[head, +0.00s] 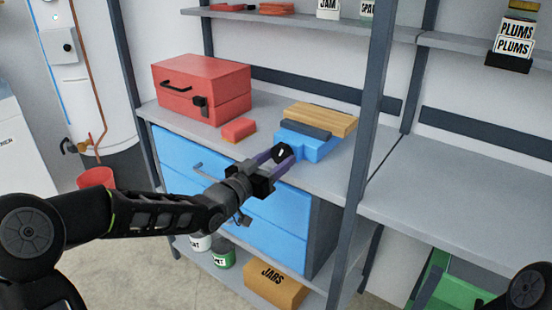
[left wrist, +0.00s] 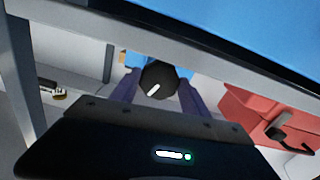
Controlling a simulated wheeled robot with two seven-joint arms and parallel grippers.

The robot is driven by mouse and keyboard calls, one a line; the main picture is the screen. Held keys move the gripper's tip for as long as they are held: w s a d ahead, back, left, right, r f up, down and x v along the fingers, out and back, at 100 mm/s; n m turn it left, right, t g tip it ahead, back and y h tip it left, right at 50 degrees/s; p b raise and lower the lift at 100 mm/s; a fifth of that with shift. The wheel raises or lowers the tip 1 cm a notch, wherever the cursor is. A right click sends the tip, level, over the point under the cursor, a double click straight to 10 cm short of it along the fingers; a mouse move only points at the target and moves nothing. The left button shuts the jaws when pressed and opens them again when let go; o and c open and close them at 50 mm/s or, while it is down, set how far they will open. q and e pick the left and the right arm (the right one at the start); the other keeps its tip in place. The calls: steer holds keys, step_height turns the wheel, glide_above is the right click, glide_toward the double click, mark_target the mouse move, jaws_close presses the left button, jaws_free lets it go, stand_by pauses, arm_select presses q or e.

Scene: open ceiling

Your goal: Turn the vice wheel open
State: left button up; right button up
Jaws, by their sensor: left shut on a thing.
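My right gripper is not in view; only part of my right arm shows at the lower right.
A red toolbox (head: 202,88) and a small red block (head: 238,130) stand on the bench left of the vice. Blue drawers (head: 235,195) are below the bench top. A dark shelf post (head: 370,110) rises right of the vice. A JARS box (head: 275,285) is underneath.

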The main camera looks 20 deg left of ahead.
arm_select(q)
steer(key=n+p, duration=0.1)
steer(key=n, duration=0.1)
steer(key=shift+r+n, duration=0.1)
steer(key=shift+n, duration=0.2)
steer(key=shift+n+p, duration=0.75)
steer(key=shift+n, duration=0.35)
steer(key=o, duration=1.4)
steer(key=shift+s, duration=0.1)
steer(key=shift+c, duration=0.2)
steer(key=shift+f, duration=0.25)
